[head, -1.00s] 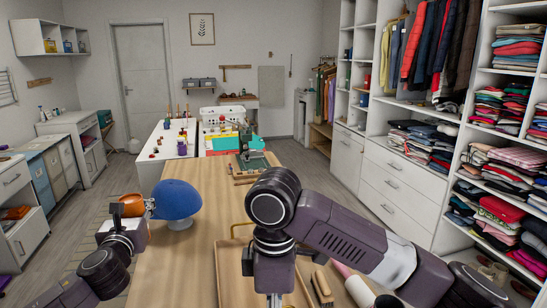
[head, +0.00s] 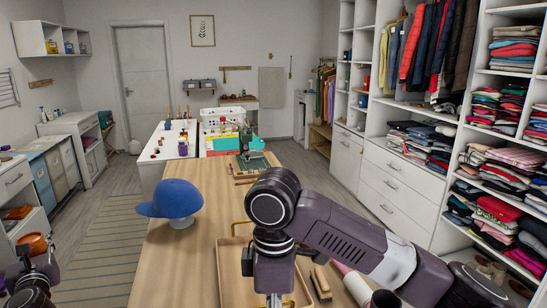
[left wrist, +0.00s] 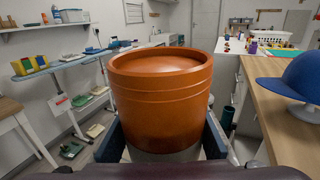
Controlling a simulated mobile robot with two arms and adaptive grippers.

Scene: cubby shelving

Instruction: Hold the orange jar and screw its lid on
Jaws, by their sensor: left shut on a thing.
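The orange jar (left wrist: 160,105) fills the middle of the left wrist view, upright, with a raised rim around a flat orange top. I cannot tell whether that top is a separate lid. My left gripper (left wrist: 163,140) is shut on it, with a dark blue finger on each side and a pale surface below the orange part. In the head view the jar (head: 36,243) shows at the lower left, held off the wooden table's left side. No loose lid can be made out. My right arm is folded over the table, and its gripper is out of view.
A blue cap (head: 172,201) sits on a white stand on the wooden table (head: 185,262). A wooden tray (head: 233,285), a brush (head: 321,284) and a dark cup (head: 384,299) are near the right arm. Drawers (head: 22,205) stand at the left.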

